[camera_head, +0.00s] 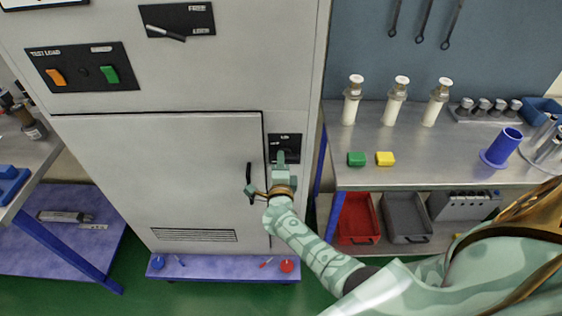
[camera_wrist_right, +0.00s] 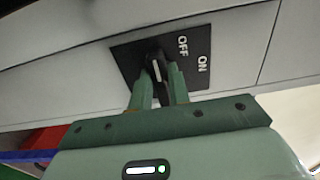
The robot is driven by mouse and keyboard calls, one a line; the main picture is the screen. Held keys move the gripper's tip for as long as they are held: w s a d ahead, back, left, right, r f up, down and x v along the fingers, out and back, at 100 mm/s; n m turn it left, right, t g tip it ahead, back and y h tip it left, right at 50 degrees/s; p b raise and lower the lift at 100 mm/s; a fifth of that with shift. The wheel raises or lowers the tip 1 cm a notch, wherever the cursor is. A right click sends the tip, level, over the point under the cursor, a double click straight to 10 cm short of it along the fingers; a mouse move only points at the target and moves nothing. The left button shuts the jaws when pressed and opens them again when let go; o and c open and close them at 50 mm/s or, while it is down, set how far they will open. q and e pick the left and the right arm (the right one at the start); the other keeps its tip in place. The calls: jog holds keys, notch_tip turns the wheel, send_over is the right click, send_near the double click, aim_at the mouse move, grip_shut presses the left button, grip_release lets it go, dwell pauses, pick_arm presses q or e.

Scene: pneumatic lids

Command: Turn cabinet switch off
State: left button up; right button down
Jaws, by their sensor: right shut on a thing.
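The cabinet switch is a black rotary knob (camera_wrist_right: 157,67) with a white mark, on a black plate (camera_wrist_right: 196,46) lettered OFF and ON. In the wrist view the two green fingers of my right gripper (camera_wrist_right: 161,88) are on either side of the knob, shut on it. The white mark runs lengthwise between the fingers; I cannot tell for sure which label it points to. In the head view the plate (camera_head: 291,140) sits on the cabinet's right side, and my right gripper (camera_head: 281,158) covers most of the knob. My left gripper is not in view.
The grey cabinet (camera_head: 150,180) has a closed door with a black handle (camera_head: 250,183) left of my gripper. A TEST LOAD panel (camera_head: 84,68) and a FREE/LOCK lever panel (camera_head: 180,20) are higher up. A workbench (camera_head: 440,170) with bottles and blocks stands at right.

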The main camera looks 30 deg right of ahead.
jog(key=shift+f, duration=0.1)
dwell(0.3)
jog(key=c, duration=1.3)
grip_release()
jog(key=shift+a, duration=0.1)
jog(key=shift+s, duration=0.1)
